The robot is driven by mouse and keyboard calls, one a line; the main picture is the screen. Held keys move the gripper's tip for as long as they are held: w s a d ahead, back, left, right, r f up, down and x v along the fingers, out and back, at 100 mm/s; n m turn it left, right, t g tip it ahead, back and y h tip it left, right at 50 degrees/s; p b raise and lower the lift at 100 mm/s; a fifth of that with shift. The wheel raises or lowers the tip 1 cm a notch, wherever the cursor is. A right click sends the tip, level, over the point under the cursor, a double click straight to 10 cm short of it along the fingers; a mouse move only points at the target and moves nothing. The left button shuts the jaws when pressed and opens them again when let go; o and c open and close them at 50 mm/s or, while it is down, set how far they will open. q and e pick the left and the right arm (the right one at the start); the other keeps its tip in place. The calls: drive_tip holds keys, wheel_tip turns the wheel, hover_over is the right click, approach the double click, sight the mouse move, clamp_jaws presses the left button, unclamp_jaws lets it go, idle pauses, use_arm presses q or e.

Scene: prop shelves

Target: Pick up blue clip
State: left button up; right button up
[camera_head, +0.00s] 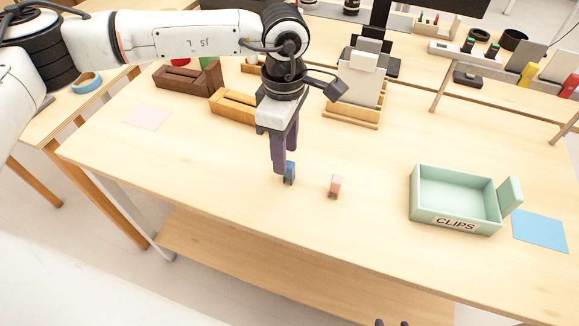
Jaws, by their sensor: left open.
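The blue clip (290,173) stands on the wooden table near its front edge, left of a pink clip (335,186). My left gripper (285,164) points down right at the blue clip, with its dark fingers open. One finger covers part of the clip's left side. I cannot tell whether the fingers touch it.
A green tray labelled CLIPS (455,223) stands at the right, beside a blue mat (540,231). Wooden holders (235,106) and a card stand (358,85) are behind my left gripper. A pink mat (146,117) lies at the left. The table's front middle is mostly clear.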

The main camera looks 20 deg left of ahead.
sight(289, 164)
use_arm(q)
drive_tip(key=f, duration=0.3)
drive_tip(key=shift+d+f+p, duration=0.35)
drive_tip(key=shift+f+p, duration=0.05)
drive_tip(key=shift+w+f, duration=0.1)
drive_tip(key=shift+f, duration=0.35)
use_arm(e)
drive_tip(key=shift+w+r, duration=0.65)
drive_tip(key=shift+r, duration=0.2)
use_arm(q)
clamp_jaws()
use_arm(e)
drive_tip(key=shift+s, duration=0.2)
use_arm(q)
drive_tip(key=shift+r, duration=0.1)
use_arm(e)
drive_tip(key=shift+f, duration=0.1)
